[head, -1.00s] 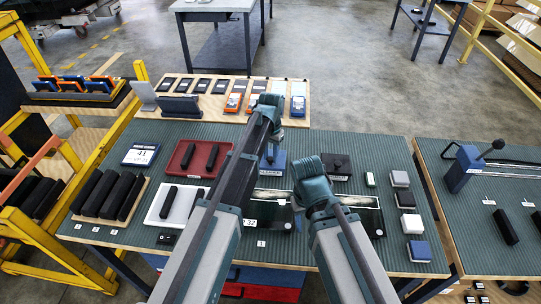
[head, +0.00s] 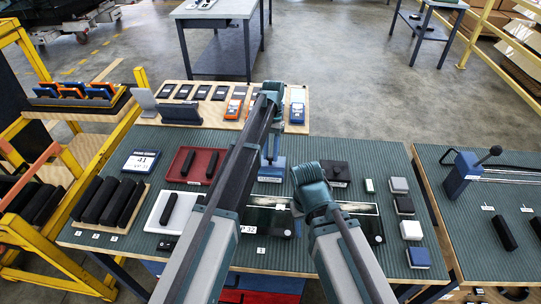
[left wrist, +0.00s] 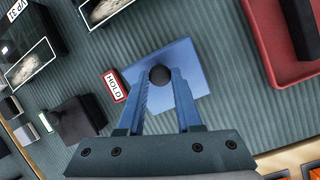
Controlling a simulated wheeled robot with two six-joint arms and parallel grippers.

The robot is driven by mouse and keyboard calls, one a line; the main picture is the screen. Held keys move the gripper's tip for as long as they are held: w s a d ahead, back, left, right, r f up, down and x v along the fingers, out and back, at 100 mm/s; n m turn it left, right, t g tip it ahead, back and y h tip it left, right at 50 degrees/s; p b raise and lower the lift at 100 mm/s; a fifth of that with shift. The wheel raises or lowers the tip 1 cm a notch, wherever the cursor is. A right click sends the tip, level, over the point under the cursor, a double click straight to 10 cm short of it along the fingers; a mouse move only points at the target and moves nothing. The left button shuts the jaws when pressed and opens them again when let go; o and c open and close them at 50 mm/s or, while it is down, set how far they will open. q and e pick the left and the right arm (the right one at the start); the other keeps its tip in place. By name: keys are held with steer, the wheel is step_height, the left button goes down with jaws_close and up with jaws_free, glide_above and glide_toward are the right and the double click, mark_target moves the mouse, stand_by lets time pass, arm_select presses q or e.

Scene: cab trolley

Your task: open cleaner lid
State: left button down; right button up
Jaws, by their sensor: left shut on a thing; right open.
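The cleaner (head: 270,173) is a blue box on the green ribbed table, partly covered by my left arm in the head view. In the left wrist view its blue square top (left wrist: 190,65) carries a round black knob (left wrist: 159,75). My left gripper (left wrist: 160,80) is shut on this knob, with one blue finger on each side. I cannot tell whether the lid is raised off the box. My right gripper (head: 318,200) hangs over the dark panel right of the cleaner. Its fingers are hidden behind its wrist.
A red tray (head: 180,168) and a white tray (head: 190,222) with black bars lie to the left. A black block with a knob (head: 337,172) stands right of the cleaner, near several small boxes. A red HOLD tag (left wrist: 115,86) lies beside the cleaner.

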arm_select(q)
steer(key=c, duration=0.6)
jaws_free()
steer(key=shift+r, duration=0.15)
steer(key=p+v, duration=1.3)
steer(key=shift+w+r, duration=0.1)
steer(key=shift+r, duration=0.15)
